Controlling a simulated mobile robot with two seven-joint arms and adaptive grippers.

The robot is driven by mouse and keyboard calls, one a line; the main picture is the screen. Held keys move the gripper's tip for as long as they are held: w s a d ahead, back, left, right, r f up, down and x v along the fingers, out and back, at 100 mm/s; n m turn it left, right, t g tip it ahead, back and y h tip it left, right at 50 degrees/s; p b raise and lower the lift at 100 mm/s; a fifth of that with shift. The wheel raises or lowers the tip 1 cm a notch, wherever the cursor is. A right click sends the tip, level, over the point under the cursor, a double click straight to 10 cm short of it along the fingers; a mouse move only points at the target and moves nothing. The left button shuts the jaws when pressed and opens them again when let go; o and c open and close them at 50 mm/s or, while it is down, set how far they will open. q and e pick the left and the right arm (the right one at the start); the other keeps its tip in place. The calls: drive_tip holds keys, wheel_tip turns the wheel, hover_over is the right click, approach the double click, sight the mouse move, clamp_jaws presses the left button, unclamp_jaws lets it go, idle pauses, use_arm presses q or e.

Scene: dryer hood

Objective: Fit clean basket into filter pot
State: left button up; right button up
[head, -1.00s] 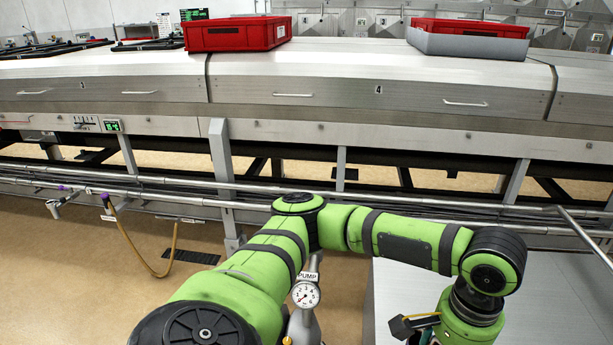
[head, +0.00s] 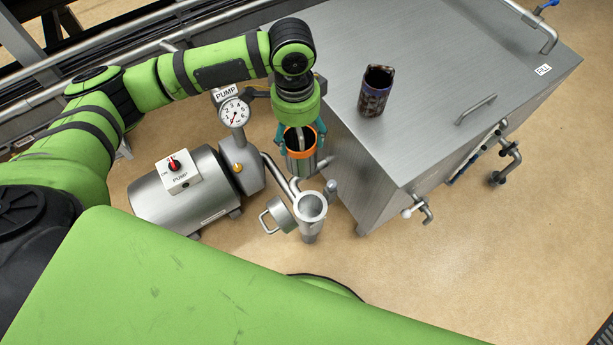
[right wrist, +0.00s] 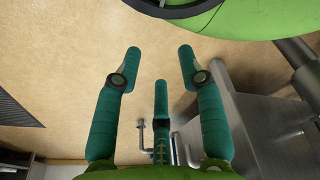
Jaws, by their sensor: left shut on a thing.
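My left gripper (head: 300,138) is shut on a basket with an orange rim (head: 301,154), its teal fingers around the top. It holds the basket roughly upright, above and just behind the filter pot (head: 312,208), apart from it in the picture. The pot is a steel cylinder with an open round mouth. A round steel lid with a handle (head: 278,214) is swung to its left. A dark, stained basket (head: 376,91) stands on the steel tank top. My right gripper (right wrist: 160,80) is open and empty, its teal fingers spread over the floor in the right wrist view.
The pump (head: 187,190) with its switch box stands left of the pot, with a pressure gauge (head: 234,112) behind. The steel tank (head: 440,60) is close on the right, with valves on its side. My green right arm crosses the foreground.

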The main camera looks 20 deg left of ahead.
sight(310, 163)
use_arm(q)
drive_tip(key=f+m+b, duration=0.1)
drive_tip(key=f+m, duration=0.1)
drive_tip(key=f, duration=0.2)
drive_tip(key=d+f+m+b, duration=0.1)
drive_tip(key=f+m, duration=0.2)
drive_tip(key=f, duration=0.1)
drive_tip(key=w+d+f+m+b, duration=0.1)
drive_tip(key=f+m+b, duration=0.1)
drive_tip(key=f, duration=0.2)
drive_tip(key=shift+m, duration=0.3)
wheel_tip(310, 163, down, 8)
drive_tip(key=m+b, duration=0.2)
drive_tip(key=m, duration=0.4)
drive_tip(key=shift+s+d+r+b, duration=0.15)
drive_tip(key=shift+d+r+b, duration=0.1)
drive_tip(key=shift+d+b, duration=0.15)
use_arm(e)
drive_tip(key=w+f+t, duration=0.1)
drive_tip(key=w+f, duration=0.1)
drive_tip(key=w, duration=0.6)
drive_tip(key=shift+w+a, duration=0.35)
drive_tip(key=shift+a, duration=0.1)
use_arm(q)
drive_tip(key=shift+r+p, duration=0.1)
drive_tip(key=shift+p, duration=0.25)
use_arm(e)
drive_tip(key=shift+w+f+t, duration=0.1)
drive_tip(key=shift+t, duration=0.2)
